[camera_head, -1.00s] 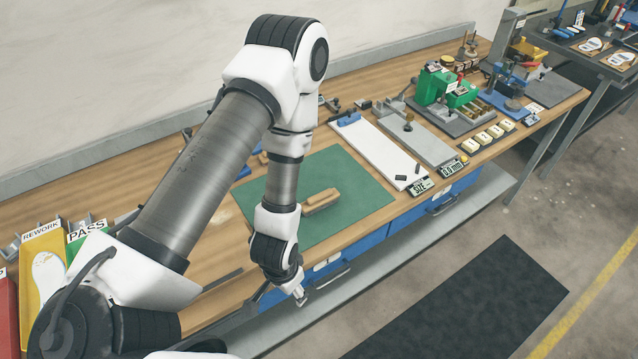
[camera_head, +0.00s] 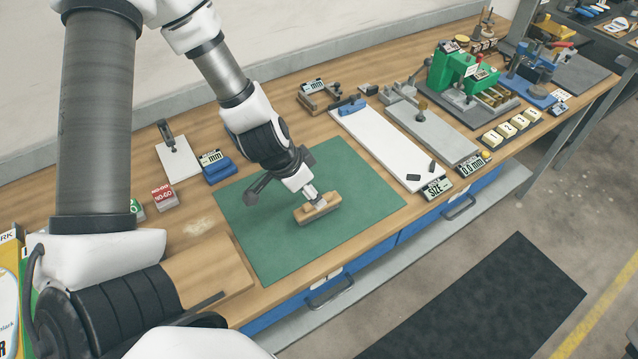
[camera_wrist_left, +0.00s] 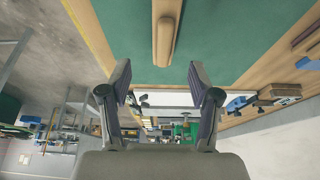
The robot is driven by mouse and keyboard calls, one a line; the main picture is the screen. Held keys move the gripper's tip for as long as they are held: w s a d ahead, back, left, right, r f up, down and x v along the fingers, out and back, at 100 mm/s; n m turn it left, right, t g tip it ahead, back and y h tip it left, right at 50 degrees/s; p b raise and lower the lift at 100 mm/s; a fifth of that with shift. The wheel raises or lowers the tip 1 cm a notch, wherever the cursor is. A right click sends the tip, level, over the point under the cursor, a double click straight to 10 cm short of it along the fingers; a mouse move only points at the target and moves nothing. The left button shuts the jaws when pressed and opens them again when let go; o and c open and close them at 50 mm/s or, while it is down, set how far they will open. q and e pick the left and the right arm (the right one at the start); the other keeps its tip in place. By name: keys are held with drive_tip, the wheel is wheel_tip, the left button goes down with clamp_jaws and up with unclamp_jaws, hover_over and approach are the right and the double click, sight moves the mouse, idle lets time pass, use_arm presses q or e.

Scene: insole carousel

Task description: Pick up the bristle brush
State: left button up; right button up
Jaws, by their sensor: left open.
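The bristle brush (camera_head: 320,212), a tan wooden block with a raised handle, lies on the green mat (camera_head: 275,250). Its handle also shows at the top of the left wrist view (camera_wrist_left: 166,32), lengthwise between the lines of the fingers. My left gripper (camera_head: 312,195) is over the brush in the head view and partly covers its top. In the left wrist view my left gripper (camera_wrist_left: 160,80) is open, with nothing between its fingers and the brush beyond their tips. The bristles cannot be made out. My right gripper is not in view.
A blue gauge (camera_head: 218,171) and a white plate (camera_head: 178,158) stand left of the mat. A long white board (camera_head: 380,145) lies to its right, with a green press (camera_head: 458,72) farther back. The mat around the brush is clear.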

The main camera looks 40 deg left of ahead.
use_arm(q)
drive_tip(key=f+b, duration=0.1)
drive_tip(key=w+f+b, duration=0.1)
drive_tip(key=f, duration=0.1)
drive_tip(key=f+b, duration=0.1)
drive_tip(key=f, duration=0.1)
drive_tip(key=shift+w+a+b, duration=0.25)
drive_tip(key=shift+w+b, duration=0.05)
drive_tip(key=shift+w, duration=0.1)
drive_tip(key=b+x, duration=0.3)
drive_tip(key=shift+d, duration=0.25)
drive_tip(key=shift+w+d+f, duration=0.15)
drive_tip(key=shift+d+f, duration=0.1)
drive_tip(key=shift+f, duration=0.05)
drive_tip(key=shift+w+a, duration=0.15)
clamp_jaws()
